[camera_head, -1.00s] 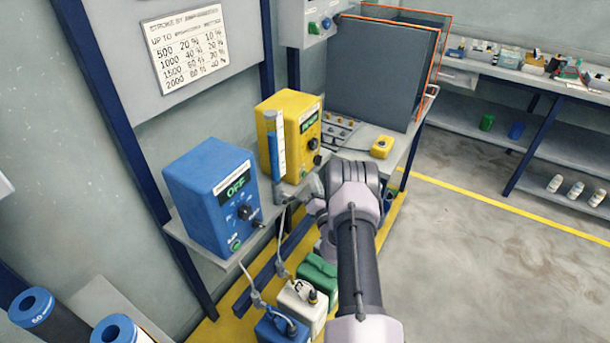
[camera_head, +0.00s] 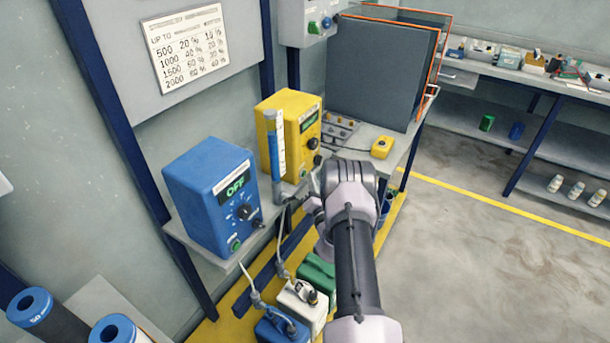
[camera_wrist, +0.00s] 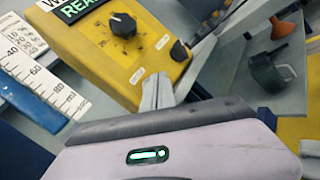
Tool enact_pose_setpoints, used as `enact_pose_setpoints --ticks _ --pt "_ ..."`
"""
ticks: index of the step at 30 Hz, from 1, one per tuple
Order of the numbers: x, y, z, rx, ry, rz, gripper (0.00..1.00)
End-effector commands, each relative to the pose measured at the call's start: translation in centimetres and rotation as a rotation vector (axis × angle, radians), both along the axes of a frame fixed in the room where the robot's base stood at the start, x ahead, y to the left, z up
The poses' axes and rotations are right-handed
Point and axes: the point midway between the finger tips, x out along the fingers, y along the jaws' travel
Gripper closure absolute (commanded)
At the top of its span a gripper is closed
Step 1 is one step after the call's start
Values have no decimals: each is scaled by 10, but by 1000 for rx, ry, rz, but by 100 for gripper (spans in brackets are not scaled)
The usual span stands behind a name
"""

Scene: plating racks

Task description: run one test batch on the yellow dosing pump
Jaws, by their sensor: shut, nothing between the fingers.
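The yellow dosing pump (camera_head: 283,115) stands on the wall shelf beside a blue pump. In the wrist view its yellow front (camera_wrist: 90,50) fills the upper left, with a black pointer knob (camera_wrist: 123,24) and a smaller black knob (camera_wrist: 180,51). Its green-lit display (camera_wrist: 75,8) is cut off by the frame; "REA" is readable. My gripper (camera_wrist: 158,80) is shut and empty, its fingertips at the lower edge of the pump's front; whether they touch it I cannot tell.
A graduated tube (camera_head: 275,150) with blue on it stands left of the yellow pump front. The blue pump (camera_head: 210,190) reads OFF. Blue, white and green canisters (camera_head: 318,270) stand below. A yellow button box (camera_head: 382,147) sits on the bench. The floor at right is clear.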

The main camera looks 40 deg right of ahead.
Motion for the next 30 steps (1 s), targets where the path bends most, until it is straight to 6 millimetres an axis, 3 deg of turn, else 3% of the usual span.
enact_pose_setpoints --ticks 30 --pt "8 2 0 0 0 1 100"
